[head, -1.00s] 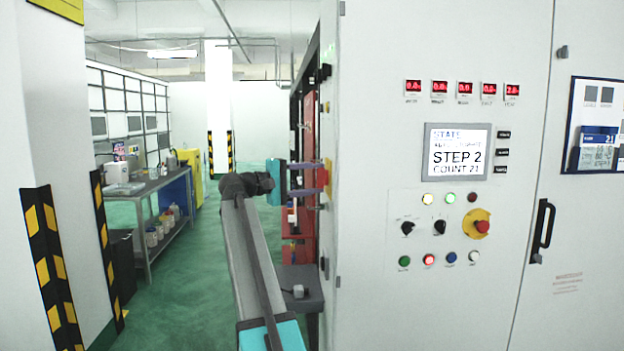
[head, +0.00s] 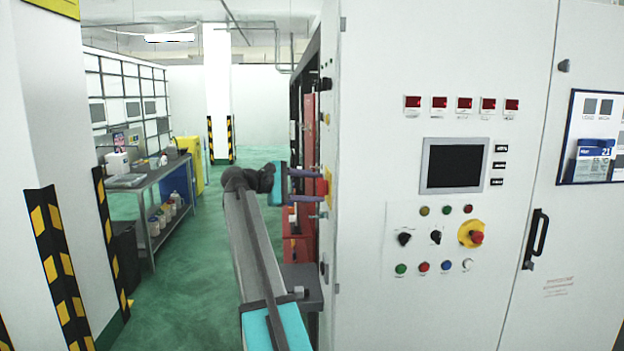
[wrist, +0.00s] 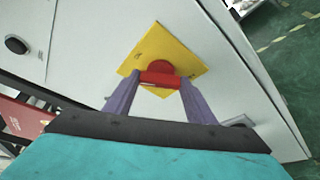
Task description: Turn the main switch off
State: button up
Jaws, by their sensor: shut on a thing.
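The main switch is a red handle (wrist: 160,78) on a square yellow plate (wrist: 185,55), mounted on the narrow side of the white cabinet. In the head view the main switch (head: 323,188) shows edge-on at the cabinet's left side. My gripper (wrist: 161,84) is at the handle, with one purple finger at each end of the red bar. It is shut on the handle. The bar lies level across the wrist view, while the yellow plate looks tilted behind it. In the head view my gripper (head: 318,186) reaches the switch from the left.
The white cabinet front (head: 420,280) carries a dark screen (head: 455,166), unlit buttons and a red emergency stop (head: 476,237) on yellow. A striped pillar and a workbench (head: 155,195) stand at left. Green floor is open between them and the cabinet.

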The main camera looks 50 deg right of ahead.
jog(key=shift+w+d+r+n+g+y+p, duration=0.15)
jog(key=shift+n+y+p, duration=0.35)
jog(key=shift+p, duration=0.75)
jog(key=shift+s+n+g+y+p, duration=0.1)
jog(key=shift+n+g+y+p, duration=0.1)
jog(key=shift+n+p, duration=0.8)
jog(key=shift+w+d+r+n+g+y+p, duration=0.15)
jog(key=shift+n+y+p, duration=0.2)
jog(key=shift+p, duration=1.1)
jog(key=shift+a+f, duration=0.1)
jog(key=shift+f, duration=0.05)
jog(key=shift+s, duration=0.1)
jog(key=o, duration=1)
jog(key=shift+f, duration=0.1)
jog(key=shift+o, duration=0.2)
jog(key=b+v, duration=0.4)
jog(key=v, duration=1)
